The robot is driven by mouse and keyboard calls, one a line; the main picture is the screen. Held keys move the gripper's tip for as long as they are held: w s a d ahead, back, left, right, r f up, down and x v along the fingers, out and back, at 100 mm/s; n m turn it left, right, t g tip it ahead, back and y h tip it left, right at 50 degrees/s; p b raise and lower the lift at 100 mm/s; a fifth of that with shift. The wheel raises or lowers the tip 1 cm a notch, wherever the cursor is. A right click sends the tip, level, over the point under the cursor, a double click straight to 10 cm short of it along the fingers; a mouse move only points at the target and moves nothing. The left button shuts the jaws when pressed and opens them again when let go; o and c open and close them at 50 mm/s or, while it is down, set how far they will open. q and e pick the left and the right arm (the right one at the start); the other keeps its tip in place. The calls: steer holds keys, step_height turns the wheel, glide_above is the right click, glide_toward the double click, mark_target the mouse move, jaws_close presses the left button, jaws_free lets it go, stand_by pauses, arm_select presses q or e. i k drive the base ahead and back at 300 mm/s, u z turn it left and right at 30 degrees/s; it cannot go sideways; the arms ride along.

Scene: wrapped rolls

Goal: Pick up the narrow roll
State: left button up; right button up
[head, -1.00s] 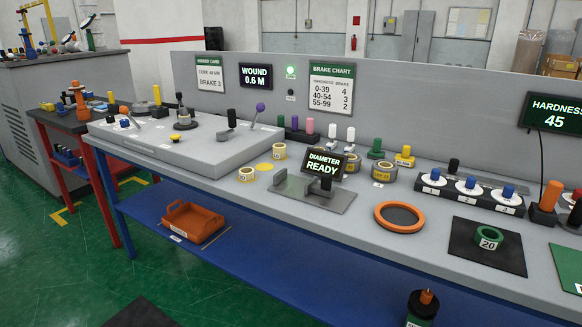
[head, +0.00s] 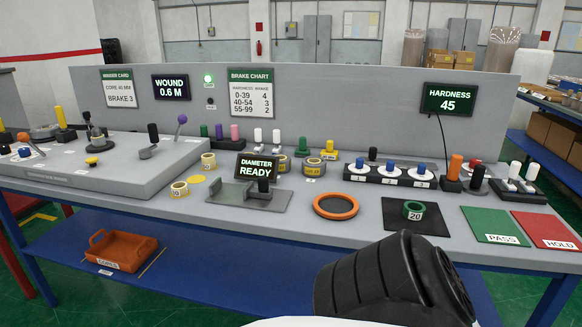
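Several small yellow-and-cream rolls stand on the grey bench in the head view. One roll (head: 208,160) is by the right edge of the raised grey platform. Another roll (head: 180,188) sits nearer the bench front, left of the diameter display (head: 257,167), which reads READY. A third roll (head: 283,163) is partly hidden just right of that display, and a broader one (head: 314,168) stands beside it. A green ring marked 20 (head: 413,210) lies on a black mat. I cannot tell from labels which roll is the narrow one. Neither gripper shows.
A black ribbed part of my arm covers the bottom right centre, in front of the bench. An orange ring (head: 336,206), a green PASS mat (head: 494,226) and a red HOLD mat (head: 545,231) lie along the bench front. An orange bin (head: 121,250) is on the blue lower shelf.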

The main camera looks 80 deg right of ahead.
mark_target(313, 166)
steer(key=i, duration=1.6)
steer(key=z, duration=1.8)
